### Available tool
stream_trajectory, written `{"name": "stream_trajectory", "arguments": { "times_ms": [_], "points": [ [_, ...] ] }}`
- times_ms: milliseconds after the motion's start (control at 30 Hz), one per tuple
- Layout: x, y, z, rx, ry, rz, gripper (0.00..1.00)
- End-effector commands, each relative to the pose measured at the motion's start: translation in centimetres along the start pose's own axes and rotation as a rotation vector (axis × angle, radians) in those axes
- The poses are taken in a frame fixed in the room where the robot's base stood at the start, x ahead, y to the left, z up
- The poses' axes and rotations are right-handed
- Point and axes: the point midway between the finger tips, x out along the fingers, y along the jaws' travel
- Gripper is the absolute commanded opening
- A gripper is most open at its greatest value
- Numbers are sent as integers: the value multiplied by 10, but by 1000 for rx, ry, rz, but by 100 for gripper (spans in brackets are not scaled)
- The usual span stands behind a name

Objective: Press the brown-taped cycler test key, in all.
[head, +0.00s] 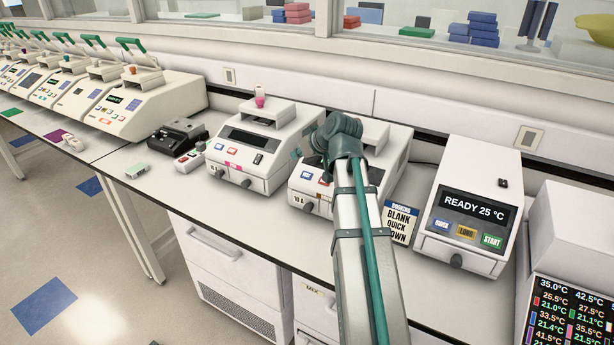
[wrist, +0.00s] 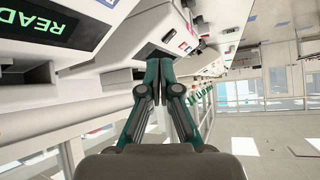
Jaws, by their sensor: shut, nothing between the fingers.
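The middle cycler (head: 397,150) is white and stands partly behind my arm in the head view. A blue-framed key (head: 307,176) and a red-framed key show on its sloped front. I cannot make out brown tape on it; my arm covers much of its front. In the head view my arm hides the fingertips.
A pink-taped cycler (head: 280,163) stands to the left, and a cycler reading "READY 25 °C" (head: 485,165) to the right. A black device (head: 178,136) and a temperature display (head: 570,310) flank them. Bare bench (head: 150,205) shows at the front left.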

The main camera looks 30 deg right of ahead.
Motion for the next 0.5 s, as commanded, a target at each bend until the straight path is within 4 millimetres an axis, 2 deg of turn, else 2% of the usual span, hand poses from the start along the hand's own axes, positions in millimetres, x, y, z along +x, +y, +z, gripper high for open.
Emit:
{"name": "stream_trajectory", "arguments": {
  "times_ms": [267,500],
  "points": [
    [13,9,10,0,0,0,0],
    [34,24,26,2,-1,1,0]
  ]
}}
